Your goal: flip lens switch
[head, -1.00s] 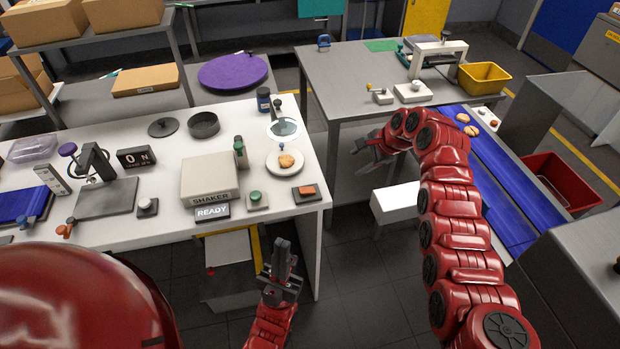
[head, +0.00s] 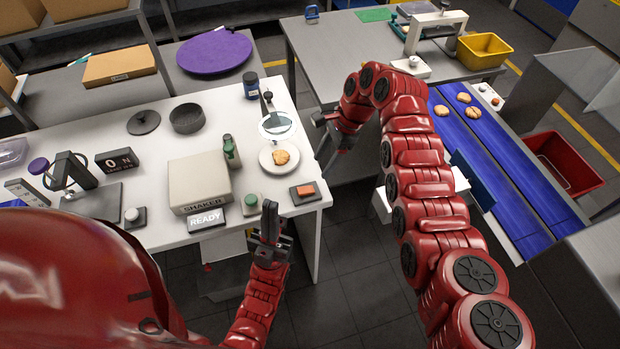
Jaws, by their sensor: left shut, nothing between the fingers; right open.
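A round magnifying lens (head: 278,123) on a dark arm stands over a white plate (head: 266,165) with a biscuit (head: 281,157) on the white table. An orange rocker switch on a dark box (head: 303,191) sits at the table's front right corner; whether it belongs to the lens cannot be told. My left gripper (head: 269,212) points up, shut and empty, at the table's front edge, just left of the switch box in the picture. My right gripper (head: 324,142) is open and empty near the table's right edge, right of the plate.
A blue conveyor (head: 480,150) with several biscuits runs at the right, beside a red bin (head: 566,163).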

